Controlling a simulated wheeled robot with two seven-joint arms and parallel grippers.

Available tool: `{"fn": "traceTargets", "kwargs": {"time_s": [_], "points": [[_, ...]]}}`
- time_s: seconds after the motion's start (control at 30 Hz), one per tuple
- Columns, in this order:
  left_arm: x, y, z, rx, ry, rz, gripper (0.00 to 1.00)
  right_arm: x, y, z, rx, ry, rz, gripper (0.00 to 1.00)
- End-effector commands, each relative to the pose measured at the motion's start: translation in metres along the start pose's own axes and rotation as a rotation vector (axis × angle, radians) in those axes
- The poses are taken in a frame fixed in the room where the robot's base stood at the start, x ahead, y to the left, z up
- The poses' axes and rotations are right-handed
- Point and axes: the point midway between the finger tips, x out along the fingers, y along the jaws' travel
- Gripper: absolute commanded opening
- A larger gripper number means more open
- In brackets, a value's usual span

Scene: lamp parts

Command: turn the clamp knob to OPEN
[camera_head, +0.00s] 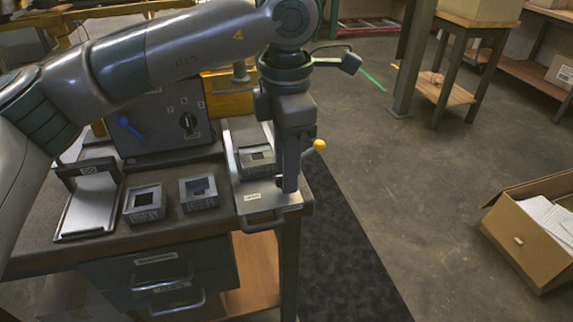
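A dark grey panel box (158,133) stands at the back of the workbench. On its front is a black rotary knob (188,121) with small pale marks around it, too small to read. A blue lever handle (127,126) sits to its left. I cannot tell from lettering which one is the clamp knob. My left gripper (290,186) points down over the right edge of the metal tray (262,197), to the right of the panel and apart from both controls. Its fingers overlap edge-on, so its opening is unclear. My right gripper is out of view.
A yellow ball-ended lever (319,146) shows just right of my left gripper. Two square grey blocks (143,203) (198,192) and a metal plate (90,205) lie in front of the panel. A drawer unit (165,280) is below. An open cardboard box (540,232) is on the floor.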

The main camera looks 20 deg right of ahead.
Motion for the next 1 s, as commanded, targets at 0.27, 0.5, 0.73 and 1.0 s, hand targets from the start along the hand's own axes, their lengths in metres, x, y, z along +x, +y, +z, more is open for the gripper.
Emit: {"fn": "traceTargets", "kwargs": {"time_s": [0.27,0.5,0.73,1.0], "points": [[0.0,0.0,0.0,-0.001,0.001,0.0,0.3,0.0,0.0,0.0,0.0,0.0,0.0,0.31],[-0.015,0.0,0.0,-0.001,0.0,0.001,0.3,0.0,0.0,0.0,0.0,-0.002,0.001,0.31],[-0.051,0.0,0.0,-0.002,0.0,0.002,0.3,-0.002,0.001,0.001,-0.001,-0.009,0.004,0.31],[-0.107,0.001,0.0,-0.003,-0.001,0.002,0.3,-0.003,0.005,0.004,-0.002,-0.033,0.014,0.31]]}}
